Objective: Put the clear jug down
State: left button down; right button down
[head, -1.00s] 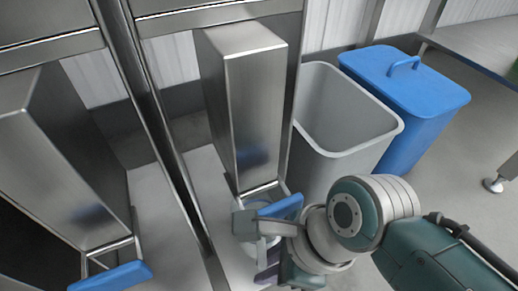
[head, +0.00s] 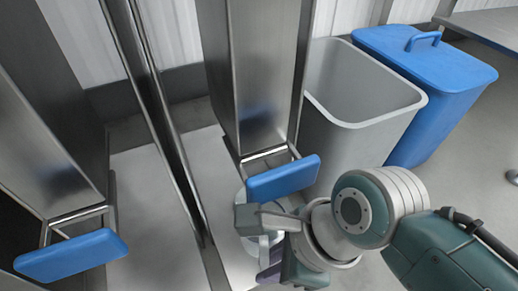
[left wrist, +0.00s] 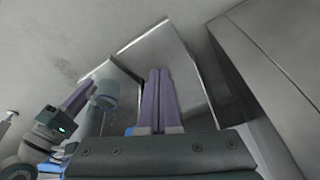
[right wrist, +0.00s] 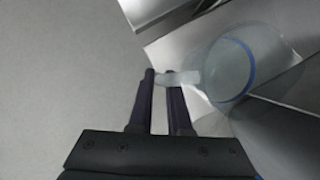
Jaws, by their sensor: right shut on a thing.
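The clear jug (right wrist: 226,72) shows in the right wrist view with a blue ring around it. My right gripper (right wrist: 163,76) is shut on its handle. In the head view the jug (head: 264,240) is low, beneath the blue lever of the right dispenser, and mostly hidden by my right gripper (head: 262,222). Whether the jug touches the surface below is not clear. In the left wrist view my left gripper (left wrist: 160,78) has its fingers together with nothing seen between them. It is outside the head view.
Two steel dispensers with blue levers, left (head: 72,255) and right (head: 283,178), hang over a pale steel surface (head: 150,200). An open grey bin (head: 350,150) and a blue lidded bin (head: 440,80) stand to the right. A steel post (head: 150,110) divides the dispensers.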

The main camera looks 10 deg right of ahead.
jog(key=shift+f, duration=0.15)
jog(key=c, duration=0.8)
grip_release()
jog(key=shift+c, duration=0.2)
jog(key=s+d+r+n+h+p, duration=0.1)
jog(key=s+d+r+n+p, duration=0.2)
jog(key=d+r+n, duration=0.2)
jog(key=s+d+r+n+t+h+p, duration=0.1)
jog(key=s+d+r+n+p, duration=0.2)
jog(key=r+n, duration=0.7)
jog(key=s+d+r+n+t+h+p, duration=0.1)
jog(key=s+d+r+n+h+p, duration=0.1)
jog(key=d+r+n+p, duration=0.3)
notch_tip(320, 180, up, 4)
jog(key=s+d+n, duration=0.1)
jog(key=d+n, duration=0.1)
jog(key=n, duration=0.1)
jog(key=shift+s, duration=0.3)
